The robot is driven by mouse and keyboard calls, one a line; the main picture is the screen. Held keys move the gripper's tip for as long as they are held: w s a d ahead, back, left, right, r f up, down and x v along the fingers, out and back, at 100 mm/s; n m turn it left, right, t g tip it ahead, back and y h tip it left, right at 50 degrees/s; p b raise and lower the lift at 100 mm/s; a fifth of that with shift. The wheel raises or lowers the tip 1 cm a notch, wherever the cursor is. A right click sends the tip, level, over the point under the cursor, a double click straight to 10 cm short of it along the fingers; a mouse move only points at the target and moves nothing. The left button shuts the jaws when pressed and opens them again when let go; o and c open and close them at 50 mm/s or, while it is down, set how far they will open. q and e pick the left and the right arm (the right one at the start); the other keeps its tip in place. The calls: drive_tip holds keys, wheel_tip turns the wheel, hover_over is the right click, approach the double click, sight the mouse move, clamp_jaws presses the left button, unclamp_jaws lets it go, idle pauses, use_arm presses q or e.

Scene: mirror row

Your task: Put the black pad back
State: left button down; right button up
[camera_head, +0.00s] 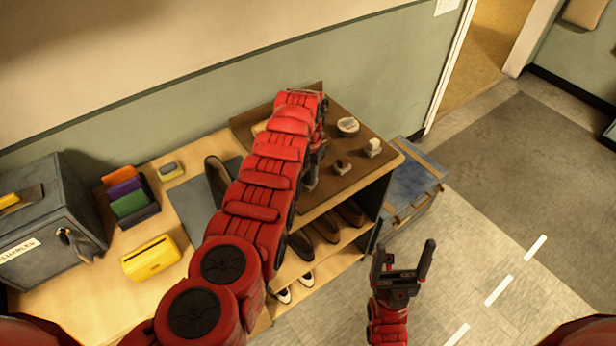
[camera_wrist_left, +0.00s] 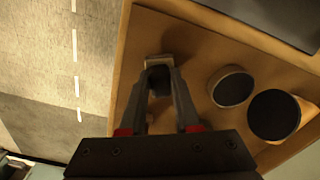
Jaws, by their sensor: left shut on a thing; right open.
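My left gripper shows in the left wrist view (camera_wrist_left: 160,82), with its fingers close together on a small dark piece, apparently the black pad (camera_wrist_left: 159,79). A pale block shows just beyond the fingertips; I cannot tell whether it belongs to that piece. In the head view my left arm reaches over the brown counter top (camera_head: 325,190) and hides most of this gripper and its hold. My right gripper (camera_head: 402,262) is open and empty over the floor.
The wrist view shows a dark-topped round thing (camera_wrist_left: 232,88) and a black disc (camera_wrist_left: 275,115) right of the fingers. Shoes (camera_head: 325,228) stand on shelves below. A blue-grey crate (camera_head: 410,190) stands right of the shelf. A yellow box (camera_head: 151,258) is at left.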

use_arm(q)
drive_tip(key=shift+f+b, duration=0.4)
drive_tip(key=shift+f, duration=0.4)
drive_tip(key=shift+f, duration=0.1)
drive_tip(key=c, duration=0.6)
unclamp_jaws()
